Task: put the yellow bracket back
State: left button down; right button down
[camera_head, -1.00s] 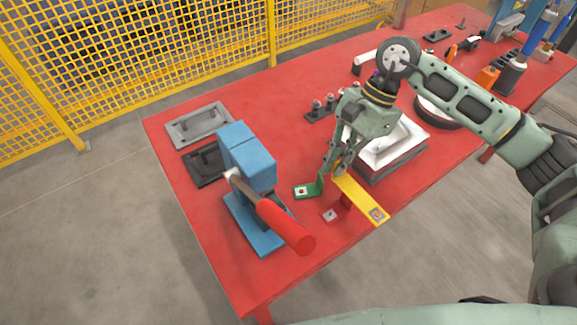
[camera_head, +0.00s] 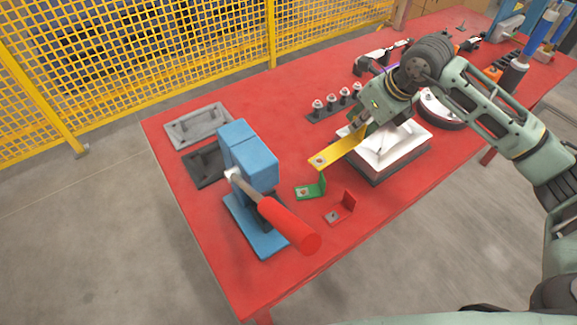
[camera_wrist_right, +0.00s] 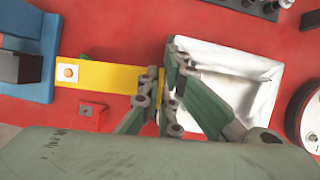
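The yellow bracket (camera_head: 340,150) is a flat bar with a hole near its left end, in the air over the table near the white tray. My right gripper (camera_wrist_right: 160,88) is shut on the bracket's right end in the wrist view; in the head view my right gripper (camera_head: 370,117) is partly hidden behind its own wrist. The bracket (camera_wrist_right: 100,76) points left, away from the fingers. A green bracket (camera_head: 311,189) and a red bracket (camera_head: 342,208) stand on the red table below it. My left gripper is not in view.
A blue press with a red handle (camera_head: 285,222) stands left of the brackets. The white tray (camera_head: 385,150) lies on the right under my right gripper. Grey and black plates (camera_head: 199,126) lie at the far left. Small fittings (camera_head: 332,104) stand behind. The red table's front strip is clear.

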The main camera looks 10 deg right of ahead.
jog(key=shift+m, duration=0.4)
jog(key=w+a+f+b, duration=0.1)
jog(key=w+a+f, duration=0.1)
jog(key=a, duration=0.1)
jog(key=w+a+f+b, duration=0.1)
jog(key=w+a+f, duration=0.1)
jog(key=a, duration=0.1)
jog(key=w+a+f+b, duration=0.1)
jog(key=w+a+f, duration=0.1)
jog(key=a+f, duration=0.1)
jog(key=shift+a, duration=0.45)
jog(key=shift+f+b, duration=1)
jog(key=shift+f, duration=1.05)
jog(key=c, duration=2)
grip_release()
